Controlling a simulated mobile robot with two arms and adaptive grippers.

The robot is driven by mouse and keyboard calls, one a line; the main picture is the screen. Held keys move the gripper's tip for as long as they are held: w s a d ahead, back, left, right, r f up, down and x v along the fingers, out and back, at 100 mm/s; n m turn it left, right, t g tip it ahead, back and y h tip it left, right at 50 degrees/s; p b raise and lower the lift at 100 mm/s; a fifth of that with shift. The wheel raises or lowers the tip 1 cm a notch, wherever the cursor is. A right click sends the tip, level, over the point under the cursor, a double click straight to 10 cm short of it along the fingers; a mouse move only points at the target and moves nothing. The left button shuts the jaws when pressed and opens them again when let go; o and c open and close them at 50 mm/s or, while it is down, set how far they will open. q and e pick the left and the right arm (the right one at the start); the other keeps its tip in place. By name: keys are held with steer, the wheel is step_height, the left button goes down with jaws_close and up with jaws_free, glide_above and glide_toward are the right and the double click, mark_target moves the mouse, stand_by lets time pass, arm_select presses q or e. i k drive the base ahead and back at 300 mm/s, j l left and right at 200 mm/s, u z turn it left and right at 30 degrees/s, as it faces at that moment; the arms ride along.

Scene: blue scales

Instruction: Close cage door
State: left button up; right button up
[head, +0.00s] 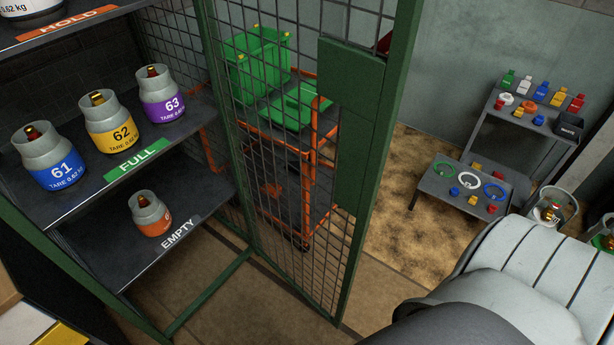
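The cage door (365,150) is a green-framed mesh panel with a solid green plate (350,72) on its free edge side. It stands ajar, swung outward from the cage frame (205,40), so the shelves inside are exposed on the left. A large pale grey rounded body with dark seams, which looks like part of my own arm, fills the lower right, to the right of the door's lower corner and apart from it. Neither of my grippers shows, so I cannot see fingers on the door.
Cage shelves hold gas cylinders (112,128) above the FULL and EMPTY labels. Behind the mesh stands an orange cart (310,170) with green bins (258,65). A stepped grey stand (445,186) with small coloured items is at right. Floor (225,300) before the cage opening is clear.

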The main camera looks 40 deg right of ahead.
mark_target(368, 83)
steer(key=k+l+u, duration=0.2)
steer(key=l, duration=0.3)
steer(key=k+l+u, duration=0.15)
steer(key=k+l, duration=0.15)
steer(key=l, duration=0.15)
steer(key=k+l+u, duration=0.2)
steer(key=l, duration=0.25)
steer(key=l+u, duration=0.5)
steer(key=l, duration=1.6)
